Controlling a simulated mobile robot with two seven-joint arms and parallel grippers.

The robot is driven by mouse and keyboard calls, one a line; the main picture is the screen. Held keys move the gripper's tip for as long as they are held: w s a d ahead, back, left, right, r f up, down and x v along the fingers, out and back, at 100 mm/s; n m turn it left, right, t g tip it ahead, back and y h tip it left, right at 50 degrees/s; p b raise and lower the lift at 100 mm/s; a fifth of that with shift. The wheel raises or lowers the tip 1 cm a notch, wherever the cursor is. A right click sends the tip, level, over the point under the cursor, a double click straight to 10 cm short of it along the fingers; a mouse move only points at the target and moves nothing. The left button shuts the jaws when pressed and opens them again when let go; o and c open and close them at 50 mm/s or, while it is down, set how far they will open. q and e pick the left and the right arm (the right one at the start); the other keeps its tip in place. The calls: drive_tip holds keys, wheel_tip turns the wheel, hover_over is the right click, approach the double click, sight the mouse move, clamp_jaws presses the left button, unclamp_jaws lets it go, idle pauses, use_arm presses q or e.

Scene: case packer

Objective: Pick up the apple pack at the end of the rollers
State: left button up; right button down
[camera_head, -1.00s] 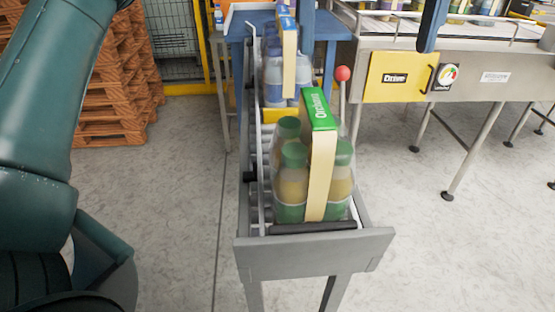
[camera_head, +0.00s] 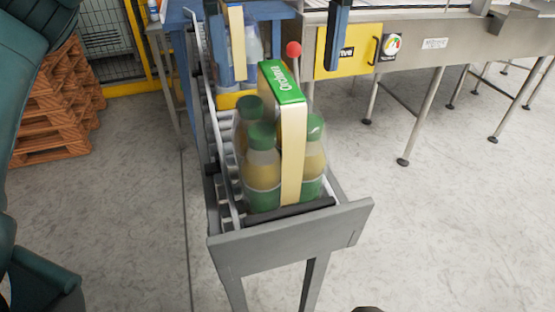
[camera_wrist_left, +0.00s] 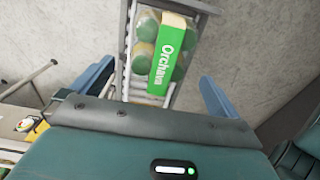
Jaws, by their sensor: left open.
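The apple pack (camera_head: 262,165) stands upright at the near end of the rollers. It has green-capped bottles with a cream and green "Orchava" carton sleeve. In the left wrist view the pack (camera_wrist_left: 163,45) shows from above, its green label ahead of my left gripper, between the lines of the two fingers. My left gripper (camera_head: 276,74) is open and empty. Its two blue fingers hang down from the top of the head view, one on each side of the pack and apart from it. Its palm is out of the head view. My right gripper is not seen.
A grey end plate (camera_head: 290,240) closes the roller track, and a rail runs along its left side. Another pack (camera_head: 240,45) stands farther back. A conveyor (camera_head: 440,42) is at right, pallets (camera_head: 60,110) at left.

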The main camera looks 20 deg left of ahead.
sight(278, 74)
use_arm(q)
wheel_tip(278, 74, down, 5)
drive_tip(key=shift+s+a+r, duration=0.1)
drive_tip(key=shift+a, duration=0.05)
drive_tip(key=shift+c, duration=0.6)
drive_tip(key=c, duration=0.9)
drive_tip(key=shift+r, duration=0.1)
drive_tip(key=shift+c, duration=0.4)
